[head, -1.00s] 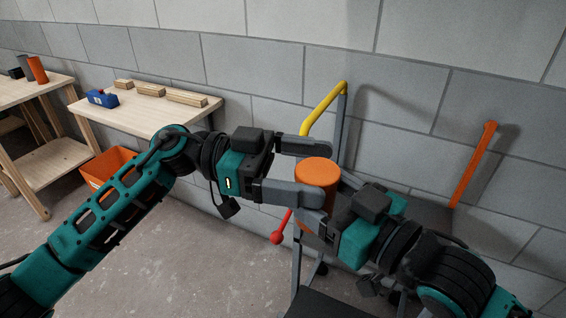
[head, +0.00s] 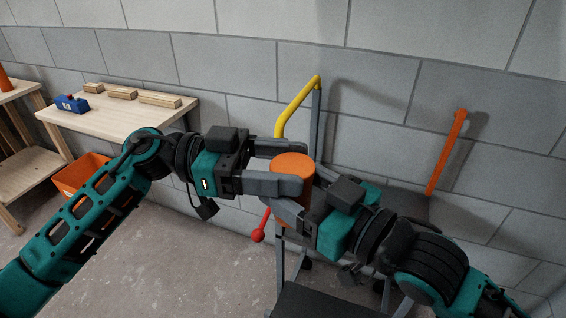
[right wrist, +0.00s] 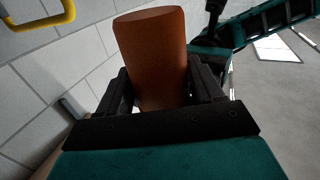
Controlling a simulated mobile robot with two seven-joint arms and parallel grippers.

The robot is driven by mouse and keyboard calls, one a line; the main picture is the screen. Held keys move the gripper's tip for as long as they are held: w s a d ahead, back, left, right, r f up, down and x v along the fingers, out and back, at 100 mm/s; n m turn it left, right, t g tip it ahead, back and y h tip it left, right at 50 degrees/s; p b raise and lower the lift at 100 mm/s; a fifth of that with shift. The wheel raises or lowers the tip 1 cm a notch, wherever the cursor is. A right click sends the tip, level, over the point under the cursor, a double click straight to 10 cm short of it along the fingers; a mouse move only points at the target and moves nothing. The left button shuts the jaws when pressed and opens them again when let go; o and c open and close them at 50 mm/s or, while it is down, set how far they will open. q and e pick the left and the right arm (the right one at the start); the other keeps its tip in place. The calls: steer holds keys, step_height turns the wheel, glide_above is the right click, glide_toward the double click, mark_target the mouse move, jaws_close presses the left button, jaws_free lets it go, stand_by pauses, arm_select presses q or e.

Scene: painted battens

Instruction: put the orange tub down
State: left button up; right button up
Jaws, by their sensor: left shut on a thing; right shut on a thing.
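The orange tub (head: 293,168), a plain upright cylinder, is held in the air in the middle of the head view. My left gripper (head: 303,166) comes from the left and is shut on its upper part, one finger on the far side and one on the near side. My right gripper (head: 303,194) comes from the right and is shut on it lower down. In the right wrist view the tub (right wrist: 155,60) stands between the right fingers (right wrist: 160,85). The fingers hide much of its lower part.
Behind the tub is a grey frame with a yellow handle (head: 298,105), a red-knobbed lever (head: 258,235) and a dark plate (head: 325,302) low in front. An orange bar (head: 446,152) rises at right. A wooden table (head: 120,115) with blocks and an orange bin (head: 80,178) are at left.

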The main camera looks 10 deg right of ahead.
steer(key=o, duration=1.4)
steer(key=shift+c, duration=0.2)
